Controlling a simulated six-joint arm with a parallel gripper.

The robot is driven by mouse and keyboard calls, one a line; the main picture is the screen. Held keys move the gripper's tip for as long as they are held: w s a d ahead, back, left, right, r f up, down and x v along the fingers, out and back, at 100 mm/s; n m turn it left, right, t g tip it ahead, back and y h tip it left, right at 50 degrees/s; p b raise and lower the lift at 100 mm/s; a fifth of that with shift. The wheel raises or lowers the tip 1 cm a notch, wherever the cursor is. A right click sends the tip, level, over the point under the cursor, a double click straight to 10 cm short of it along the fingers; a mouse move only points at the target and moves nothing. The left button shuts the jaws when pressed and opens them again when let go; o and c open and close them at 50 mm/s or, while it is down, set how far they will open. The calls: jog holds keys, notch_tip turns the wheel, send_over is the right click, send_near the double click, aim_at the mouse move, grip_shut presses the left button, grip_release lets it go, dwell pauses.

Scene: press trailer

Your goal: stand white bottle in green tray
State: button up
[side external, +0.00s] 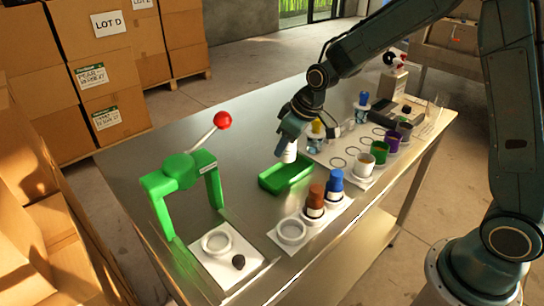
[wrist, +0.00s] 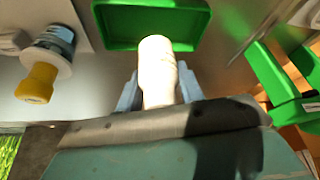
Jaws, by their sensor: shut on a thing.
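My gripper (side external: 291,137) is shut on the white bottle (side external: 289,153) and holds it just above the rear part of the green tray (side external: 272,184). In the wrist view the bottle (wrist: 157,72) sits between the two fingers (wrist: 158,95). Its far end overlaps the near rim of the tray (wrist: 115,42). The tray looks empty where it shows. I cannot tell whether the bottle touches the tray.
A green press (side external: 180,170) with a red-knobbed lever stands left of the tray. Brown (side external: 315,197) and blue (side external: 335,182) bottles stand in white rings in front. A yellow-capped bottle (side external: 316,135) stands close behind my gripper. Several paint cups stand at right.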

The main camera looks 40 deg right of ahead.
aim_at(285, 160)
jog(key=shift+f, duration=2.7)
jog(key=shift+f, duration=0.15)
jog(key=o, duration=1.1)
jog(key=shift+d, duration=0.1)
jog(key=v, duration=1.2)
